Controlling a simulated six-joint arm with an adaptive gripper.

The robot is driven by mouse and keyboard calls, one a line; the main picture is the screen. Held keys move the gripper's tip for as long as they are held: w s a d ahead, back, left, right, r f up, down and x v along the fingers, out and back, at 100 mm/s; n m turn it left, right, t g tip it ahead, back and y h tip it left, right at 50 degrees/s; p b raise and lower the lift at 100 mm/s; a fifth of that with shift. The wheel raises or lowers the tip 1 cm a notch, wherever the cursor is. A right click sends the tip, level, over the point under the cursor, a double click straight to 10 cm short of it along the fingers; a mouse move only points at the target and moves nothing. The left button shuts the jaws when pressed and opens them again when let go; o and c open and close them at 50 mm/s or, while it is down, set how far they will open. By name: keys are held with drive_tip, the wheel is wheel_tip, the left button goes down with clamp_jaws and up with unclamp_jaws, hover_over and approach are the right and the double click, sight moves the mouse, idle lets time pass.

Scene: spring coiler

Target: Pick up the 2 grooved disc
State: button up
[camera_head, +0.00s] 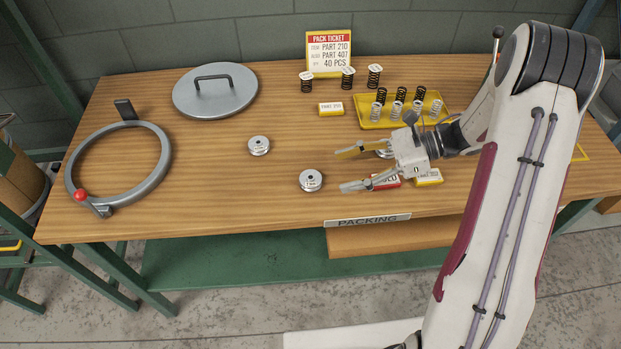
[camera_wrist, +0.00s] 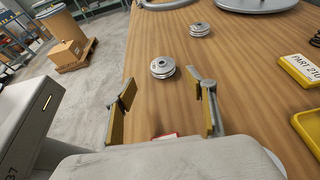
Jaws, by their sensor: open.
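Two small silver grooved discs lie flat and apart on the wooden table. The nearer disc (camera_head: 312,181) is just left of my fingertips in the head view; it also shows just beyond them in the wrist view (camera_wrist: 163,68). The other disc (camera_head: 259,146) is farther left and back, and farther off in the wrist view (camera_wrist: 200,30). Their markings are too small to read surely. Part of another round silver piece (camera_head: 384,153) shows behind my gripper, mostly hidden. My gripper (camera_head: 350,169) is open, with nothing between its yellow-padded fingers, which also show in the wrist view (camera_wrist: 161,84).
A ring clamp with a red knob (camera_head: 119,168) and a handled round lid (camera_head: 215,92) lie left. A yellow tray (camera_head: 372,115) of springs stands at the back. Red (camera_head: 384,181) and yellow labels (camera_head: 429,177) lie by my gripper.

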sight(313, 177)
drive_tip(key=shift+a, duration=0.1)
drive_tip(key=shift+x, duration=1.2)
drive_tip(key=shift+a, duration=0.1)
drive_tip(key=shift+w+x, duration=0.1)
drive_tip(key=shift+x, duration=1.15)
drive_tip(key=shift+w+x, duration=0.15)
drive_tip(key=shift+x, duration=1.15)
drive_tip(key=c, duration=1.4)
